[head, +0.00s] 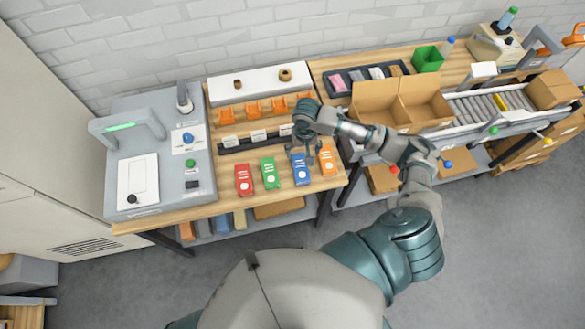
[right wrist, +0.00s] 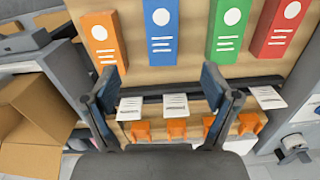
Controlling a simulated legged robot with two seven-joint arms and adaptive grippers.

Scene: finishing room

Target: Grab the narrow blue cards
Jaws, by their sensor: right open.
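The narrow blue cards (head: 301,174) form an upright-printed stack or pack with a white dot and white lines, lying on the wooden bench (head: 205,211) between a green pack (head: 270,173) and an orange pack (head: 327,160). My right gripper (head: 303,153) is over the back end of the blue pack, fingers spread, with nothing between them. In the right wrist view the blue pack (right wrist: 160,32) lies ahead of the open fingers (right wrist: 163,88), roughly centred between them and apart from them. My left gripper is not in view.
A red pack (head: 244,180) lies left of the green one. Behind the packs are a dark rail with white labels (head: 259,136) and orange holders (head: 253,108). A grey machine (head: 157,150) stands left; an open cardboard box (head: 385,103) stands right.

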